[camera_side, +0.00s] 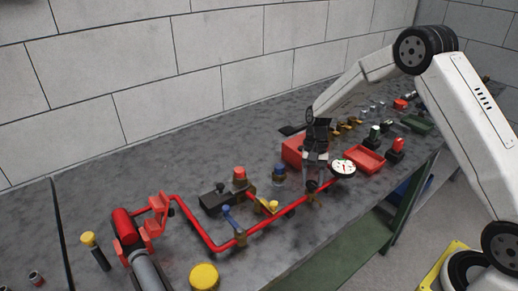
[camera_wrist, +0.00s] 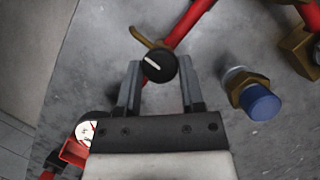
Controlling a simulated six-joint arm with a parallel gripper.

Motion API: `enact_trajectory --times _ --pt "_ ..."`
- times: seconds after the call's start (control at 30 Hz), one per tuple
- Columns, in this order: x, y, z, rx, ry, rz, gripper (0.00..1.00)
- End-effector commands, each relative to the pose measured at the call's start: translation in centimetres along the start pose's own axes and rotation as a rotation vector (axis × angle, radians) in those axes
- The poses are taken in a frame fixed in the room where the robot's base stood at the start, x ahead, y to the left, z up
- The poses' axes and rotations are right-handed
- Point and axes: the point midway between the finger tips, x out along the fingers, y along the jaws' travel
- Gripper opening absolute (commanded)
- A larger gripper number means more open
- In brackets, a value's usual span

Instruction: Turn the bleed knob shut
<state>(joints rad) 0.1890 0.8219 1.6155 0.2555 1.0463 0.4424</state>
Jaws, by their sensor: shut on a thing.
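The bleed knob (camera_wrist: 159,66) is a round black knob with a white pointer line, seen from above in the wrist view. The line slants from upper left to lower right. A curved brass spout (camera_wrist: 146,38) sticks out beside it. My gripper (camera_wrist: 160,64) has one finger on each side of the knob and is shut on it. In the side view my gripper (camera_side: 316,176) points down at the red pipe, with the dark knob (camera_side: 312,186) at its fingertips, partly hidden.
A white-faced gauge (camera_side: 343,168) stands close right of my gripper; it also shows in the wrist view (camera_wrist: 86,131). A blue-capped brass fitting (camera_side: 279,173) stands to the left. A red tray (camera_side: 365,158) lies behind.

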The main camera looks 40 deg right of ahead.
Motion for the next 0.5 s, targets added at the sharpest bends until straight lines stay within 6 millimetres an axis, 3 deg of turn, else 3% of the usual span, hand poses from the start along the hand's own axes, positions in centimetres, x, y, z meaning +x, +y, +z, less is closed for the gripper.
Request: enact_trajectory --times 0.33,0.37,0.43,0.5 --pt "-0.03 0.0 -0.01 0.005 0.0 -0.002 0.0" --pt "-0.03 0.0 -0.01 0.005 0.0 -0.002 0.59" --pt "-0.03 0.0 -0.01 0.004 0.0 -0.002 0.81" --pt "-0.03 0.0 -0.01 0.004 0.0 -0.002 0.85"
